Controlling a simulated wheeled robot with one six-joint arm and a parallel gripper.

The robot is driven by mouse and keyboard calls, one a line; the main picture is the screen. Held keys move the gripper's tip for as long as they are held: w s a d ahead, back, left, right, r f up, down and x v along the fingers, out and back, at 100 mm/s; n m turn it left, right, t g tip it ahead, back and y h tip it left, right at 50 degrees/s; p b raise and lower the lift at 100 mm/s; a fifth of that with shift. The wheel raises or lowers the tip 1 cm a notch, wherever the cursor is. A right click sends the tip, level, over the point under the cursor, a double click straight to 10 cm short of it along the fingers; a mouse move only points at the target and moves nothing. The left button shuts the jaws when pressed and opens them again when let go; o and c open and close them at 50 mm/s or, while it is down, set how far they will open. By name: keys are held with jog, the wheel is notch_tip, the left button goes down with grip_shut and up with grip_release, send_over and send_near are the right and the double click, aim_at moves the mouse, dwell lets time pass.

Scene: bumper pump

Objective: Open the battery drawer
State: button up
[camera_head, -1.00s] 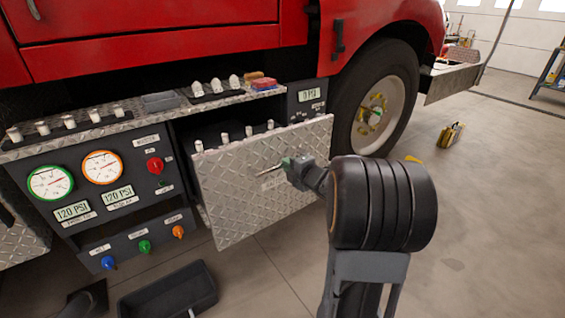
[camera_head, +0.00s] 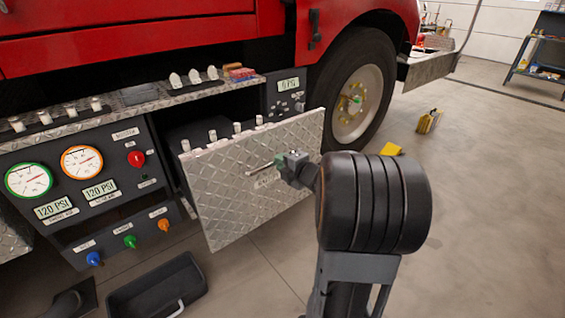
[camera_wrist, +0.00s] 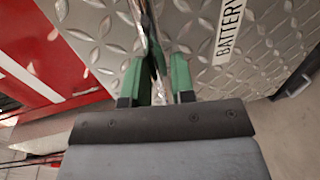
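The battery drawer (camera_head: 235,203) has a diamond-plate front and stands pulled out from the truck's side panel. Behind its front, a dark battery box with several white posts (camera_head: 237,127) shows. My gripper (camera_head: 286,165) is at the drawer's horizontal bar handle (camera_head: 259,168). In the wrist view, the green fingers of my gripper (camera_wrist: 164,80) are on both sides of the shiny handle (camera_wrist: 153,42) and look closed on it. The "BATTERY" label (camera_wrist: 229,28) is beside the handle. The drawer's inner depth is mostly hidden.
A gauge panel (camera_head: 85,185) with coloured knobs is left of the drawer. A black open bin (camera_head: 158,290) lies on the floor at lower left. The truck wheel (camera_head: 352,105) is behind right.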

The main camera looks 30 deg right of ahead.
jog(key=o, duration=0.4)
jog(key=shift+d+f, duration=0.1)
jog(key=shift+f, duration=0.2)
jog(key=shift+r, duration=0.1)
jog(key=p+v, duration=0.3)
jog(key=v, duration=1)
jog(key=shift+s, duration=0.35)
jog(key=shift+r, duration=0.1)
